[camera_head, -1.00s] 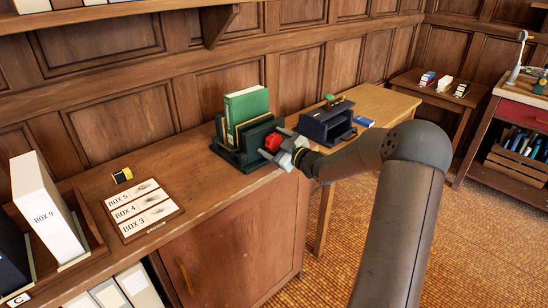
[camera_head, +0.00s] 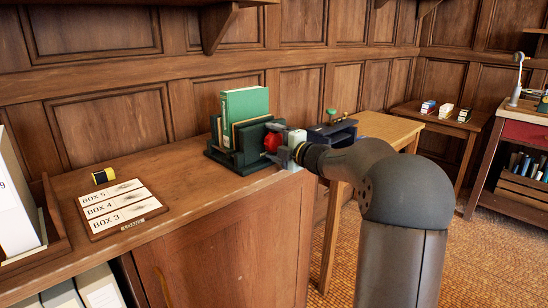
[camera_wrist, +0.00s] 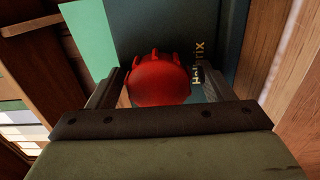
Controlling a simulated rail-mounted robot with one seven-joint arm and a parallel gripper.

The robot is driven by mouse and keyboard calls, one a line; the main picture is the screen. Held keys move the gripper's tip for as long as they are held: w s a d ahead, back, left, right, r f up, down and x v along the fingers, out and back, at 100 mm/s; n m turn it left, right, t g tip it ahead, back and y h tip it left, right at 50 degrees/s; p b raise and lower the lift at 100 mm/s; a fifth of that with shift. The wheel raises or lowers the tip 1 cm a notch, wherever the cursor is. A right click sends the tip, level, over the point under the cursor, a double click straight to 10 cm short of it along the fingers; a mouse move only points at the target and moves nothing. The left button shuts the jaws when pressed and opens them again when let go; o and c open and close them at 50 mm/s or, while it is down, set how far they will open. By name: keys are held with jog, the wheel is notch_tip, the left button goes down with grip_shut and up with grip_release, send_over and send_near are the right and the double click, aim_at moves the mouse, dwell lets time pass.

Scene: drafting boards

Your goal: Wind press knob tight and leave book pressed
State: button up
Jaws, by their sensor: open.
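The dark green book press (camera_head: 224,155) stands on the wooden cabinet top, with a green book (camera_head: 245,103) upright in it. The red press knob (camera_head: 272,142) is on the press's right side. My gripper (camera_head: 277,147) is at the knob. Behind the knob is a dark plate with partly hidden gold lettering. How tightly the book is clamped cannot be told.
A label board (camera_head: 120,208) and a yellow-black roll (camera_head: 103,176) lie on the cabinet top at left. A dark blue device (camera_head: 332,132) stands on the light wooden table (camera_head: 392,128) behind my arm. The wood between board and press is clear.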

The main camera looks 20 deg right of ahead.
jog(key=shift+r, duration=0.1)
jog(key=c, duration=1)
jog(key=m+p, duration=0.1)
jog(key=p, duration=0.2)
jog(key=shift+r, duration=0.35)
jog(key=m+p, duration=0.3)
jog(key=shift+r+p, duration=0.1)
jog(key=shift+p, duration=0.2)
jog(key=m+p, duration=0.5)
jog(key=p, duration=0.1)
jog(key=shift+p, duration=0.3)
jog(key=m+p, duration=0.4)
jog(key=p, duration=0.1)
jog(key=m+p, duration=0.4)
jog(key=p, duration=0.1)
jog(key=shift+m, duration=0.3)
jog(key=m+p, duration=0.8)
jog(key=m, duration=0.2)
jog(key=m+p, duration=0.1)
jog(key=m, duration=0.1)
jog(key=shift+f, duration=0.5)
